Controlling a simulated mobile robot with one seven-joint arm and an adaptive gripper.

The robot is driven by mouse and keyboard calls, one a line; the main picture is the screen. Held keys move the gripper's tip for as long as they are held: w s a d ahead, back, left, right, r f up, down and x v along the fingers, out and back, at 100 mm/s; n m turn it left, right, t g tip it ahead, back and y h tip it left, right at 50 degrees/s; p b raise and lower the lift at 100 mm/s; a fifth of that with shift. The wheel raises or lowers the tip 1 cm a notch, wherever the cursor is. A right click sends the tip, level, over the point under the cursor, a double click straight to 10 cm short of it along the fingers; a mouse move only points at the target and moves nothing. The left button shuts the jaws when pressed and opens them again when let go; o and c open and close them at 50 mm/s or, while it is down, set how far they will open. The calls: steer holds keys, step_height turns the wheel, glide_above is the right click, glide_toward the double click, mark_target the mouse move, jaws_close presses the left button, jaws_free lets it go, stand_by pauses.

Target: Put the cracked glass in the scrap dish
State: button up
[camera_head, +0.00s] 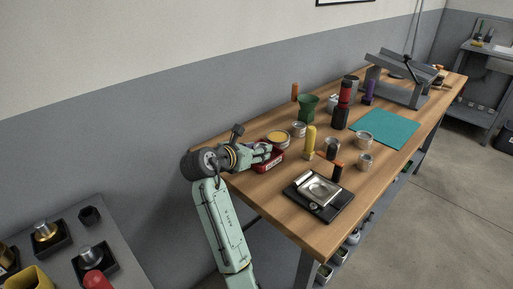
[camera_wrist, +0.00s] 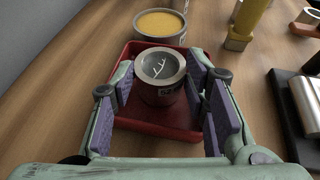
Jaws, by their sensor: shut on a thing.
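The cracked glass (camera_wrist: 160,68) is a small round piece with a grey rim, a dark side and white branching crack lines on its top. In the wrist view, my gripper (camera_wrist: 158,88) is shut on it, with purple pads at both sides. The glass is upright over the red scrap dish (camera_wrist: 152,124), within its outline. I cannot tell whether it touches the dish floor. In the head view, my gripper (camera_head: 265,151) is at the red dish (camera_head: 262,167) near the table's left edge, and the glass is largely hidden by the fingers.
A tin with yellow contents (camera_head: 278,138) stands just behind the dish. A yellow-handled tool (camera_head: 309,142) and a black scale with a metal tray (camera_head: 318,194) are to the right. A green cup (camera_head: 307,107) and a teal mat (camera_head: 385,130) lie farther back.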

steer(key=o, duration=0.9)
steer(key=shift+f, duration=0.1)
steer(key=shift+o, duration=0.2)
steer(key=shift+r, duration=0.25)
steer(key=b+v, duration=0.2)
steer(key=v, duration=1)
steer(key=shift+f, duration=0.15)
